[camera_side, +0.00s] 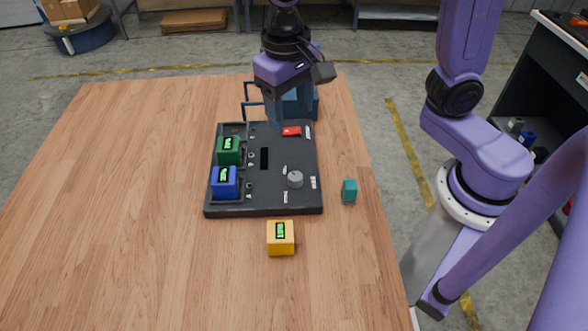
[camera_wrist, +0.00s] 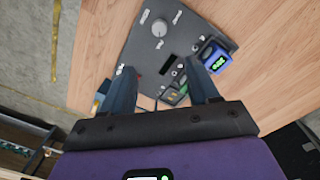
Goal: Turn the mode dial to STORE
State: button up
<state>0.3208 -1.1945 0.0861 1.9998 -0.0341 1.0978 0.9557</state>
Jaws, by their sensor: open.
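The mode dial is a round grey knob (camera_side: 295,179) on the right half of a dark panel (camera_side: 265,205). It also shows in the wrist view (camera_wrist: 159,27), near the panel's far end, with small white labels around it. The label text is too small to read. My gripper (camera_side: 283,122) is over the back of the panel, near a red part (camera_side: 291,131), apart from the dial. In the wrist view its two fingers (camera_wrist: 165,92) are spread apart with nothing held between them. The fingertips partly hide the red part there.
A green block (camera_side: 228,151) and a blue block (camera_side: 224,183) sit in a tray at the panel's left. A yellow block (camera_side: 280,240) and a teal block (camera_side: 349,191) stand on the table (camera_side: 120,200). A blue tote (camera_side: 300,104) stands behind the panel. The table's left side is clear.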

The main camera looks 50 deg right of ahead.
aim_at(294, 175)
jog(key=f, duration=1.7)
jog(key=shift+d+f, duration=0.15)
jog(key=shift+d, duration=0.25)
jog(key=c, duration=1)
